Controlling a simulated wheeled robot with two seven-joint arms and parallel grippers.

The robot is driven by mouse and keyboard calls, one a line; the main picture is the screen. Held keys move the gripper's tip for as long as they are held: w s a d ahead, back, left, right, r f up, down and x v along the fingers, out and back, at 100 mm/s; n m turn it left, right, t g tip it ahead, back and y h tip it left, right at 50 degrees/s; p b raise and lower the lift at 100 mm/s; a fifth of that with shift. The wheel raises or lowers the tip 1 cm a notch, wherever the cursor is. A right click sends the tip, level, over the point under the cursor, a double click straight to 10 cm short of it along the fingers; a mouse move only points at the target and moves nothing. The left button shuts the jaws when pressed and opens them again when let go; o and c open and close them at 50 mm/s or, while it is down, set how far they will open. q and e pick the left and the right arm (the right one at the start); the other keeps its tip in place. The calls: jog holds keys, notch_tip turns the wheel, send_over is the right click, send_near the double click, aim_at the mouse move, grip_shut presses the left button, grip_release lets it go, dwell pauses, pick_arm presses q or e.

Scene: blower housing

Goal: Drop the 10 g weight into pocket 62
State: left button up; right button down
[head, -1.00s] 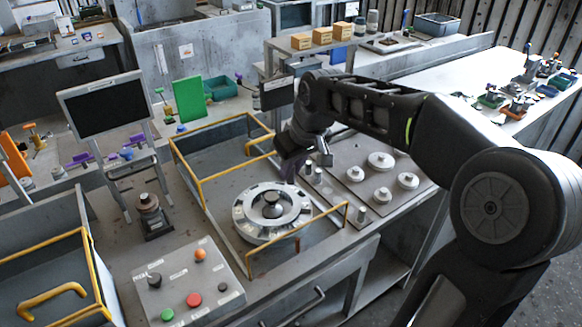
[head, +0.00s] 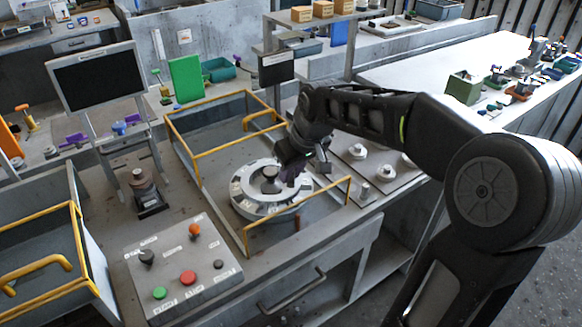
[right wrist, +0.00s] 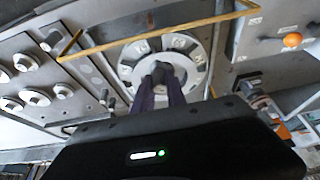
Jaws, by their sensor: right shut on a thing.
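The round grey ring (head: 243,207) with labelled pockets and a dark central hub (head: 268,184) stands inside the yellow-railed bay. My right gripper (head: 290,181) is over the ring's right side. In the right wrist view, the ring (right wrist: 128,70) lies beyond the purple fingers of my right gripper (right wrist: 159,82), which look close together near the hub. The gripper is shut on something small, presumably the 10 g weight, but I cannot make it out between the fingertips. The pocket labels are too small to read surely, so I cannot tell which is 62. My left gripper is out of view.
A weight plate (head: 345,172) with several pale knobbed weights lies right of the bay. Yellow rails (head: 220,147) surround the ring. A button box (head: 222,246) stands in front and a dark post-like device (head: 145,190) stands to the left.

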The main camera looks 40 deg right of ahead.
aim_at(293, 187)
notch_tip(293, 187, down, 5)
jog(key=b, duration=0.3)
jog(key=shift+f+b, duration=0.65)
jog(key=shift+f, duration=0.15)
jog(key=shift+f+b, duration=0.35)
jog(key=shift+b, duration=0.1)
dwell(0.5)
jog(key=shift+f, duration=0.1)
